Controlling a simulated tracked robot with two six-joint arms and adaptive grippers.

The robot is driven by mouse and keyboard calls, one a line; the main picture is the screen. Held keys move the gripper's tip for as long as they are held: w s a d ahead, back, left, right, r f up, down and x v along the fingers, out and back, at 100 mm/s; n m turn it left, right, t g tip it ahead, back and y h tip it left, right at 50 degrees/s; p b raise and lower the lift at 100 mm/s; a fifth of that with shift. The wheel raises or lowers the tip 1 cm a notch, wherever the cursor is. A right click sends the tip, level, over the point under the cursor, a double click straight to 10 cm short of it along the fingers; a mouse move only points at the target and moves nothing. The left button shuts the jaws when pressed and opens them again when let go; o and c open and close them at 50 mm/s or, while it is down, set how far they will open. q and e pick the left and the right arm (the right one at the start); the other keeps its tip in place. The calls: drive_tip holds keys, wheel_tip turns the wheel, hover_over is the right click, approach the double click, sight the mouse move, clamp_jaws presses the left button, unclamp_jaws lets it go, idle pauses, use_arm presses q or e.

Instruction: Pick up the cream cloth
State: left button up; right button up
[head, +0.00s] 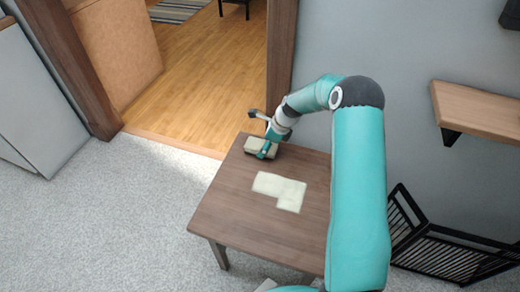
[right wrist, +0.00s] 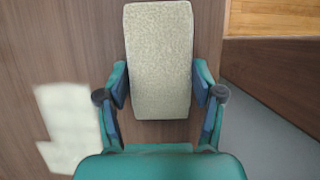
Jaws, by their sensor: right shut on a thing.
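A pale cream cloth (head: 281,190) lies flat in an L shape on the brown wooden table (head: 235,205); it also shows, blurred, at the left of the right wrist view (right wrist: 70,125). My right gripper (head: 268,145) is at the table's far left corner, apart from the flat cloth. It is shut on a thick beige block with a woven-looking surface (right wrist: 159,60), one finger on each side. In the head view this block (head: 255,146) is partly hidden by the gripper. I cannot tell whether it is lifted off the table. My left gripper is out of view.
A wooden wall shelf (head: 480,110) is at the right, above a black slatted rack (head: 450,250) on the floor. A doorway with a wood floor (head: 205,80) opens behind the table. Pale carpet (head: 110,210) lies clear to the left.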

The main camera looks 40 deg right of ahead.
wheel_tip(320, 180, up, 20)
drive_tip(key=p, duration=0.4)
drive_tip(key=shift+p, duration=0.35)
